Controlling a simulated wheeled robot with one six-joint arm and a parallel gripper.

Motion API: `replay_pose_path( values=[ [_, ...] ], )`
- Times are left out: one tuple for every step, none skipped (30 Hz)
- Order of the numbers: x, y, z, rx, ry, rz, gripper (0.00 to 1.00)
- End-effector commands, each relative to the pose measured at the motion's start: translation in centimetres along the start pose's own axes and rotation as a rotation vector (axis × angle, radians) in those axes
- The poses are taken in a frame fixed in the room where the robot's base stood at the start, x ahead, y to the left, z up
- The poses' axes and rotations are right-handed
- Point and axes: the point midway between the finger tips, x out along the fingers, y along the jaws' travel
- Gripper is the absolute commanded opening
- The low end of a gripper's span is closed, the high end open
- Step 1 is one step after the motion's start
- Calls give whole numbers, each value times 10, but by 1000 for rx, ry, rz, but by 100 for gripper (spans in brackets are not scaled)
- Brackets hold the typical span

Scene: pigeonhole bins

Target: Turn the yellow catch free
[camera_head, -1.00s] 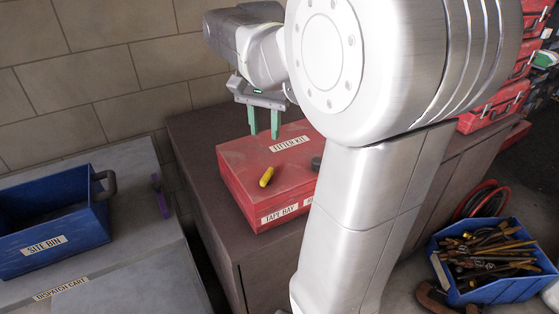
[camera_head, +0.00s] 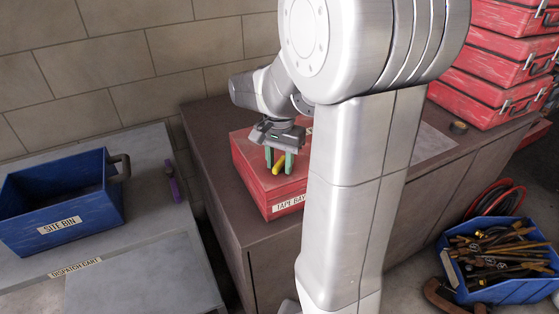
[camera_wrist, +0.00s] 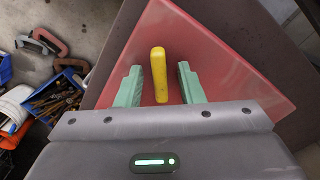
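The yellow catch (camera_wrist: 158,75) is a short bar on top of the red case (camera_wrist: 215,55). In the wrist view it stands between the two green fingers of my gripper (camera_wrist: 160,85), with a gap on each side. My gripper is open. In the head view the gripper (camera_head: 278,163) points down over the red case (camera_head: 250,165), with the yellow catch (camera_head: 279,168) showing between the fingers. Part of the case is hidden behind my arm, and its front label reads TAPE BAY.
The case sits on a brown cabinet (camera_head: 207,125). A blue site bin (camera_head: 60,205) and a purple-handled tool (camera_head: 174,188) are on the grey dispatch cart (camera_head: 140,165). Red cases (camera_head: 500,60) are stacked at the right. A blue tool crate (camera_head: 510,291) stands on the floor.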

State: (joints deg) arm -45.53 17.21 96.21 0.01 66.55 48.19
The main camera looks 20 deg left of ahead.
Motion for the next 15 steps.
replay_pose_path(
  values=[
    [0,0,0,0,0,0,35],
    [0,0,0,0,0,0,35],
    [0,0,0,0,0,0,35],
    [0,0,0,0,0,0,35],
    [0,0,0,0,0,0,35],
    [0,0,0,0,0,0,27],
    [0,0,0,0,0,0,21],
    [0,0,0,0,0,0,15],
    [0,0,0,0,0,0,7],
    [0,0,0,0,0,0,1],
    [0,0,0,0,0,0,0],
    [0,0,0,0,0,0,0],
    [0,0,0,0,0,0,0],
    [0,0,0,0,0,0,0],
    [0,0,0,-1,0,0,0]
  ],
)
